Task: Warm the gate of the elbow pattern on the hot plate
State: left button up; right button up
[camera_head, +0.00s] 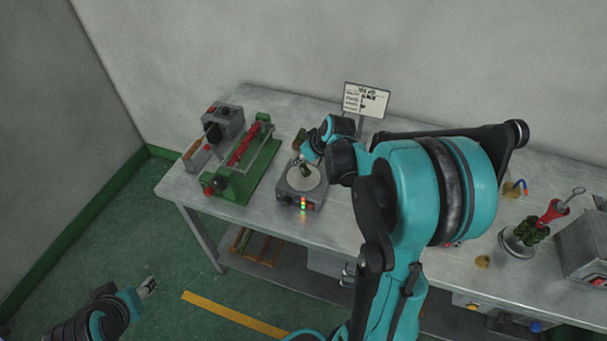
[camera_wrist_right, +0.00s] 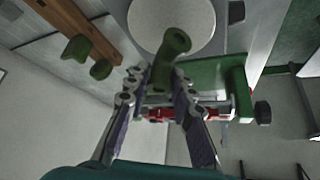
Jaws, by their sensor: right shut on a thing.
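The green elbow pattern (camera_wrist_right: 168,58) is between the fingers of my right gripper (camera_wrist_right: 160,88), which is shut on it. In the wrist view its tubular end overlaps the pale round top of the hot plate (camera_wrist_right: 165,12). In the head view the hot plate (camera_head: 287,194) stands left of my right arm, and the elbow (camera_head: 303,170) shows over its disc. I cannot tell whether the gate touches the disc. My left gripper (camera_head: 149,286) is low at the left, away from the table; its jaw opening is too small to judge.
A green clamp fixture (camera_head: 240,184) with red parts stands left of the hot plate, beside a grey machine (camera_head: 223,122). Other green elbows (camera_wrist_right: 76,48) sit by a wooden strip (camera_wrist_right: 75,25). A sign (camera_head: 366,99) stands behind. A green cluster (camera_head: 530,230) is at right.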

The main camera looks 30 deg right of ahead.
jog(key=shift+f+b, duration=0.6)
jog(key=shift+f, duration=0.05)
dwell(2.8)
dwell(1.4)
notch_tip(320, 180, up, 6)
jog(key=p, duration=0.4)
jog(key=shift+r+p, duration=0.1)
jog(key=shift+p, duration=0.3)
jog(key=shift+s, duration=0.1)
